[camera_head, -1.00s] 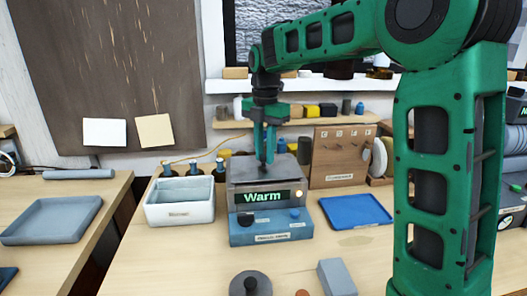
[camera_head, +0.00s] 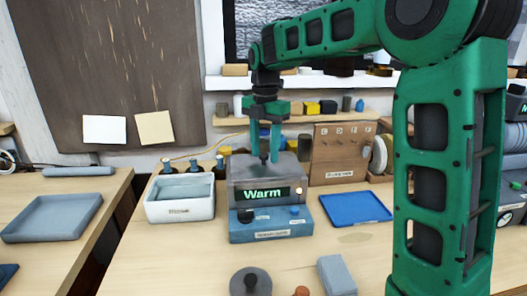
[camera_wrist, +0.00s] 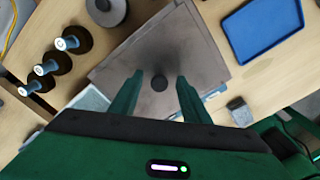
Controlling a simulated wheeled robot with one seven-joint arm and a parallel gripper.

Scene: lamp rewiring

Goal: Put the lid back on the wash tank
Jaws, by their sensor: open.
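The wash tank (camera_head: 236,197) is a grey box with a lit "Warm" display on its front, standing behind a blue control unit. Its flat grey lid (camera_head: 240,172) lies over the top and appears to cover the opening. In the wrist view the lid (camera_wrist: 200,50) shows as a square plate with a dark round knob (camera_wrist: 160,82) at its middle. My gripper (camera_head: 265,158) is directly above the lid, pointing down. Its fingers are open on either side of the knob, with gaps visible in the wrist view.
A white basin (camera_head: 180,211) stands left of the tank, with several bottles (camera_wrist: 45,67) behind it. A blue tray (camera_head: 355,208) lies to the right, before a wooden board (camera_head: 340,155). A dark round knobbed piece (camera_head: 250,282) and a grey block (camera_head: 337,275) lie in front.

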